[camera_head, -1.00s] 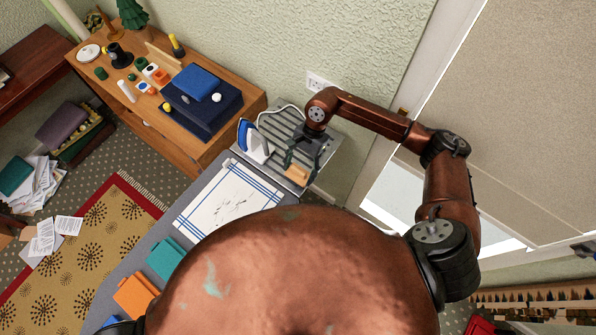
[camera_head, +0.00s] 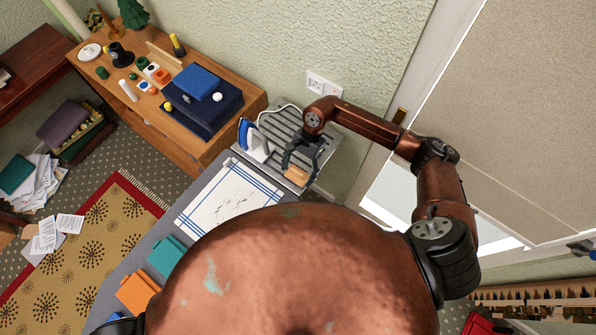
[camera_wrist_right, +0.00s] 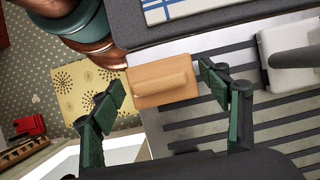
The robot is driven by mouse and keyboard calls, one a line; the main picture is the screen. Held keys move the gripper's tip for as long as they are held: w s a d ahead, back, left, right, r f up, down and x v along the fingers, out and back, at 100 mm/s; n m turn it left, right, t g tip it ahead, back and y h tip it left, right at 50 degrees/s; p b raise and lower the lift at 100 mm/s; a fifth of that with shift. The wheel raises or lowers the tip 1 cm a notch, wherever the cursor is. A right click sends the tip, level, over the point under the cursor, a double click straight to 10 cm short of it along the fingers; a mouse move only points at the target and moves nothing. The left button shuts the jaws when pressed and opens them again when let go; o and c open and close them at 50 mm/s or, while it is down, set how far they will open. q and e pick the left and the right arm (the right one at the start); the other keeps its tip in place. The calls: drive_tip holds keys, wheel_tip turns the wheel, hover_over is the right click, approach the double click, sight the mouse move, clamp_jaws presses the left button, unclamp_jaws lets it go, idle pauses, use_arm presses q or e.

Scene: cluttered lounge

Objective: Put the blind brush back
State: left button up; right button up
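A tan wooden block with a raised grip, which looks like the brush (camera_head: 296,175), lies at the near end of the ribbed metal iron rest (camera_head: 276,122). It also shows in the right wrist view (camera_wrist_right: 163,82), grip upward; its underside is hidden. My right gripper (camera_head: 300,163) is open over the rest. In the right wrist view the two green-padded fingers of the right gripper (camera_wrist_right: 163,90) are wide apart, and the block shows between and beyond their tips. I see no finger closed on it. My left gripper is not in view.
A blue and white iron (camera_head: 252,140) stands on the rest, left of my right gripper. The ironing board has a blue-striped cloth (camera_head: 228,197) and folded teal (camera_head: 166,257) and orange (camera_head: 136,292) cloths. A wooden cabinet (camera_head: 160,118) with a blue box stands behind.

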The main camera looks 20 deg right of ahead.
drive_tip(key=shift+o, duration=0.7)
drive_tip(key=shift+r, duration=0.15)
drive_tip(key=b+v, duration=0.2)
drive_tip(key=v, duration=1)
